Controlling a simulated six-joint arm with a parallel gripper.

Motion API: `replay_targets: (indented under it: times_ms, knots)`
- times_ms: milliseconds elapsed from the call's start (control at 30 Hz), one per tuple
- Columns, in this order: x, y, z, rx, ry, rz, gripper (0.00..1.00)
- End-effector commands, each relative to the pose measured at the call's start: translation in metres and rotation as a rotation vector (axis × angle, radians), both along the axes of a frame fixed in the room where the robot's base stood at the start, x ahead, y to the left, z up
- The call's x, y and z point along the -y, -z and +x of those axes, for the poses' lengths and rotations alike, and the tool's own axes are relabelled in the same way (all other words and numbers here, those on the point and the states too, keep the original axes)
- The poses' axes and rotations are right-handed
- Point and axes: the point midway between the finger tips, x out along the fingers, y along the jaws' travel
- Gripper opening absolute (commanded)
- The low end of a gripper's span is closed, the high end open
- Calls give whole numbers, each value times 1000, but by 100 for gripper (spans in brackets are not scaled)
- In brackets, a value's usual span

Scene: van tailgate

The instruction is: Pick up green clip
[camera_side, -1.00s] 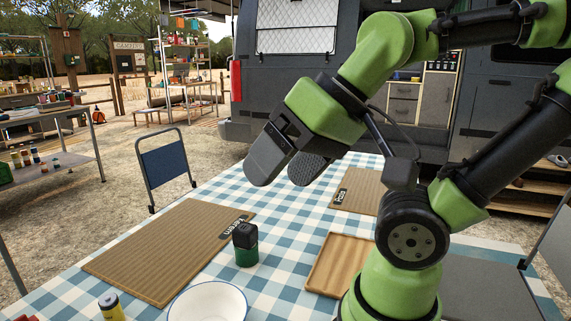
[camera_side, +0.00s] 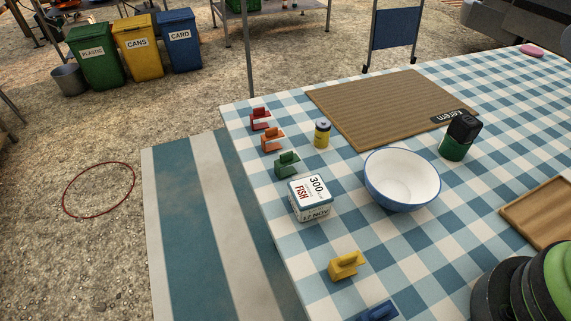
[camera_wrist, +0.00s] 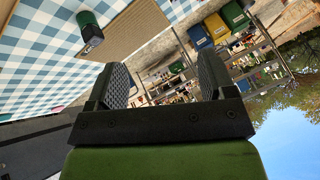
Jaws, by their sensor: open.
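The green clip (camera_side: 287,164) sits near the left edge of the checked table, in the side view. It stands between the orange clip (camera_side: 272,140) and the white fish box (camera_side: 312,197). My gripper (camera_wrist: 168,78) shows in the wrist view with its two dark pads apart and nothing between them. It faces out past the table toward the yard. The green clip does not show in the wrist view, and the gripper is outside the side view.
A red clip (camera_side: 260,119), a yellow clip (camera_side: 346,265) and a blue clip (camera_side: 377,312) lie along the same edge. A yellow jar (camera_side: 322,134), a white bowl (camera_side: 402,179), a green jar with black lid (camera_side: 460,138), a brown mat (camera_side: 385,108) and a wooden tray (camera_side: 540,212) are also there.

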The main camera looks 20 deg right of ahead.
Motion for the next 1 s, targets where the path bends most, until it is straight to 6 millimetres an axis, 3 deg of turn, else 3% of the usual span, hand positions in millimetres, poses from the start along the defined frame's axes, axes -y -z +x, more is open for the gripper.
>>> replay_targets:
  times_ms: [467, 533, 800, 900, 1000]
  knots:
    - [0, 0, 0, 0, 0, 0, 76]
    - [0, 0, 0, 0, 0, 0, 68]
    - [0, 0, 1, -2, -2, 0, 68]
    - [-1, -3, 10, -17, -12, -7, 68]
    - [-5, -8, 31, -50, -35, -25, 68]
